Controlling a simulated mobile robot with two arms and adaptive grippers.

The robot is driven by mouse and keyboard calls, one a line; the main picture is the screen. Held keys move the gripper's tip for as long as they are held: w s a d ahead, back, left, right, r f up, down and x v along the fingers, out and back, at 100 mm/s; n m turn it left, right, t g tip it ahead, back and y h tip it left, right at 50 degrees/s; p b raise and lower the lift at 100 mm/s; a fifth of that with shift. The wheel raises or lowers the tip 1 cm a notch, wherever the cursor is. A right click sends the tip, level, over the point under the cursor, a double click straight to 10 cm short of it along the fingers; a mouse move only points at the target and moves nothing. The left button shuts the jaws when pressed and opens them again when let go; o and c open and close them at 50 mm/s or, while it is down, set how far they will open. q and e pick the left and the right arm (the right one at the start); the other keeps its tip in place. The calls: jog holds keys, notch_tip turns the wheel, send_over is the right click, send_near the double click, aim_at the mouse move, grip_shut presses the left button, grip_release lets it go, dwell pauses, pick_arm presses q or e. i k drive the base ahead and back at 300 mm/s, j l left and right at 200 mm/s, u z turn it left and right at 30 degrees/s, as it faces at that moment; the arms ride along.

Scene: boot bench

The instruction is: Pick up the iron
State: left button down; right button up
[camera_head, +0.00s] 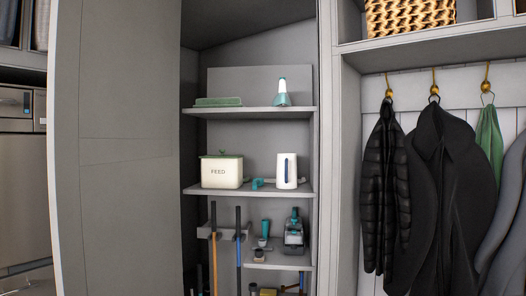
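A white and teal upright object (282,93), tapered toward its top, stands on the right part of the upper cupboard shelf (240,110). It looks like the iron, but it is too small to be sure. A white appliance (287,170) with a dark strip stands on the shelf below. Neither of my grippers shows in the head view.
A folded green cloth (218,102) lies left on the upper shelf. A cream FEED box (222,171) and a teal item (257,183) share the middle shelf. Below are brushes, a grey-teal device (293,232) and upright poles. An open door (120,150) stands left; coats (440,180) hang right.

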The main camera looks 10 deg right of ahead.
aim_at(282, 100)
jog(key=z, duration=0.3)
jog(key=i+j+z, duration=0.15)
jog(key=i+z, duration=0.3)
jog(key=i+j+z, duration=0.3)
jog(key=i+z, duration=0.15)
